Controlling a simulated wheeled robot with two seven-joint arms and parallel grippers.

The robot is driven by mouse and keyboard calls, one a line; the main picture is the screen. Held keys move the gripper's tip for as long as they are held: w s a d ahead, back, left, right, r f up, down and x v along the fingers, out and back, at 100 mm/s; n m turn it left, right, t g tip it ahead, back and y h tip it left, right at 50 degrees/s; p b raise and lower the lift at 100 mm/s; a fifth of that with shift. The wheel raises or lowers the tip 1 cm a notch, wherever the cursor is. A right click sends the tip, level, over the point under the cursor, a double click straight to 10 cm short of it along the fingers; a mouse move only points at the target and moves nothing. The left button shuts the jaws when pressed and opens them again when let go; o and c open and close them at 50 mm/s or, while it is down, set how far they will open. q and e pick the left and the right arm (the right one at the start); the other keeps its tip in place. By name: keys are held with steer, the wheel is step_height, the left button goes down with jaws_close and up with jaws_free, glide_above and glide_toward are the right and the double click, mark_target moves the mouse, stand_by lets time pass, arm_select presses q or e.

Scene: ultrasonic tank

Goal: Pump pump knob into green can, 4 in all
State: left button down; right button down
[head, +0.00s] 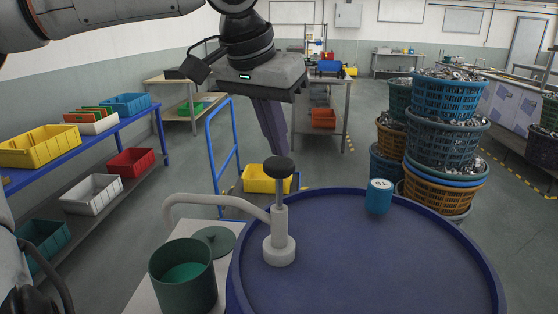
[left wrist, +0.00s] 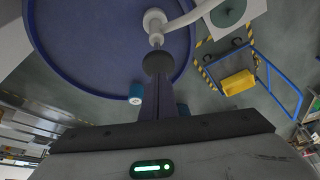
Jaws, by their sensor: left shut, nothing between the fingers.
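The pump has a dark round knob (head: 279,167) on a raised grey stem, above a pale body (head: 279,246) standing on the blue drum's top. Its curved spout (head: 212,202) reaches left over the green can (head: 184,277). The can is open, with green contents visible inside. My left gripper (head: 275,150) is shut and empty, pointing down just above the knob; from the head view I cannot tell if its tips touch it. In the left wrist view the knob (left wrist: 158,63) lies just beyond the fingertips. My right gripper is not in view.
The blue drum (head: 400,265) has a raised rim. A blue tin (head: 379,196) stands at its far edge. A green lid (head: 215,239) lies on the pale stand beside the can. A blue rail (head: 222,150) stands behind, and stacked baskets (head: 445,140) stand right.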

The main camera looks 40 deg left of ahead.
mark_target(279, 162)
arm_select(q)
steer(key=shift+f, duration=0.1)
steer(key=shift+s+f+b, duration=0.1)
steer(key=shift+f+b, duration=0.95)
steer(key=shift+f, duration=2)
steer(key=shift+r, duration=0.1)
steer(key=shift+r+p, duration=1.1)
steer(key=shift+r, duration=1.95)
steer(key=shift+f, duration=0.1)
